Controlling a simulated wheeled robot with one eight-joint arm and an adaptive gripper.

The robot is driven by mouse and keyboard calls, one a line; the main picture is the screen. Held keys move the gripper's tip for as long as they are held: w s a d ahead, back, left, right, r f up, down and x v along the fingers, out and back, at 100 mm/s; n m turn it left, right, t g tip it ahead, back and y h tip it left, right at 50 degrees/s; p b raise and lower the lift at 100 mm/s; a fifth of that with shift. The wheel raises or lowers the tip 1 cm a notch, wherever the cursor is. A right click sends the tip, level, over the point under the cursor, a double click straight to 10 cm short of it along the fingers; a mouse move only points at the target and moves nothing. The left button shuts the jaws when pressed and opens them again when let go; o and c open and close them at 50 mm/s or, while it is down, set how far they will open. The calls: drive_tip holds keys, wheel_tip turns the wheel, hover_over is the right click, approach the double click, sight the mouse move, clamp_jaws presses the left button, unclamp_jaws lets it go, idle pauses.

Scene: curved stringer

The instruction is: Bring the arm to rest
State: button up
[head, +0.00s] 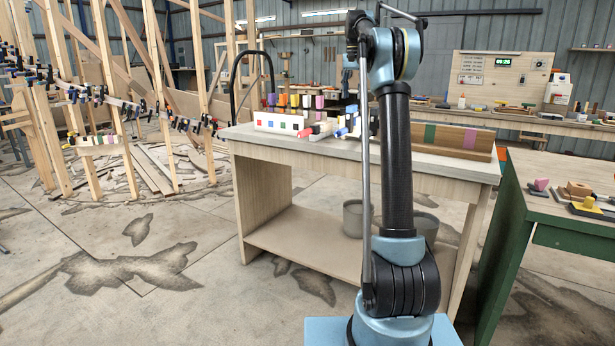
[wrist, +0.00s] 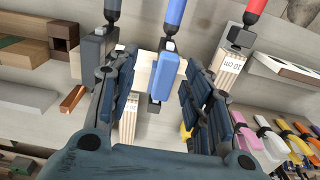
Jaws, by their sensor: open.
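My arm (head: 397,160) stands upright in front of the wooden workbench in the head view, its upper part bending over the bench top. My gripper (wrist: 155,100) shows in the wrist view with its two dark blue fingers spread apart. A clamp with a blue handle (wrist: 163,75) stands in the picture between the fingers; I cannot tell whether anything touches it. A grey-black clamp (wrist: 97,45) is at its left, and a red-handled clamp (wrist: 240,38) is at its right. In the head view the gripper is not clear behind the arm.
A green table (head: 550,210) is close at right. Open floor (head: 150,270) lies at left.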

drive_tip(key=s+f+n+t, duration=0.15)
drive_tip(key=s+f, duration=0.35)
drive_tip(key=s, duration=1.1)
drive_tip(key=s+f+n, duration=0.2)
drive_tip(key=s+f, duration=0.3)
drive_tip(key=s, duration=1)
drive_tip(key=s+f+n, duration=0.3)
drive_tip(key=s+f, duration=2.2)
drive_tip(key=f, duration=0.2)
drive_tip(key=shift+s+f+t, duration=0.35)
drive_tip(key=shift+f, duration=0.05)
